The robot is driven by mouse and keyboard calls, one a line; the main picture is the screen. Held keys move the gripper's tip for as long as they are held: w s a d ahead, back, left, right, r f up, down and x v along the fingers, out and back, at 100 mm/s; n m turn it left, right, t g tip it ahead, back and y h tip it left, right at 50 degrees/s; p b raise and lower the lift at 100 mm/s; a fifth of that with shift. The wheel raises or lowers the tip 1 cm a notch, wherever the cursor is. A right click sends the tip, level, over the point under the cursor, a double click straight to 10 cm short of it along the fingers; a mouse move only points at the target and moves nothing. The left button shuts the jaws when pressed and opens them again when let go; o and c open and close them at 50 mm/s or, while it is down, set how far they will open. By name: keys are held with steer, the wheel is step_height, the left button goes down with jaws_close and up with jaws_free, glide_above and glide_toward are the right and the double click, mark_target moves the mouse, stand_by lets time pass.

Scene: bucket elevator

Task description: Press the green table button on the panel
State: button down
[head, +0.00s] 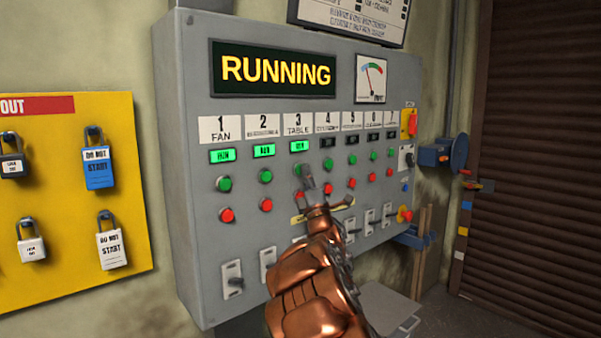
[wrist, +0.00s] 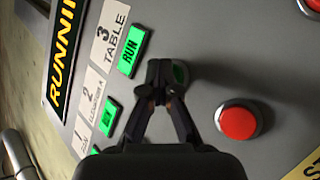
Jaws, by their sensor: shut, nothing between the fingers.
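My gripper (head: 307,178) is shut and empty, with its tips at the panel in column 3, TABLE. In the wrist view my gripper (wrist: 160,76) has its tips over the green table button (wrist: 181,73), and a green part of it shows beside the tips. I cannot tell whether they press it in. The red table button (wrist: 238,122) is to the right in the wrist view, clear of the fingers.
The grey panel (head: 190,130) has a RUNNING display (head: 273,70). The FAN lamp (head: 222,155) and lamp 2 (head: 264,151) are lit; lamps further right are dark. Neighbouring green and red buttons sit close by. A yellow padlock board (head: 60,180) hangs at left.

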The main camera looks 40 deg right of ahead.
steer(key=shift+s, duration=0.15)
stand_by(0.4)
steer(key=shift+s+a+b, duration=0.1)
steer(key=shift+s+b, duration=0.3)
steer(key=shift+s, duration=0.3)
steer(key=shift+s, duration=0.15)
steer(key=s+b, duration=0.1)
steer(key=s, duration=0.3)
steer(key=shift+s, duration=0.35)
steer(key=shift+w, duration=0.1)
stand_by(0.7)
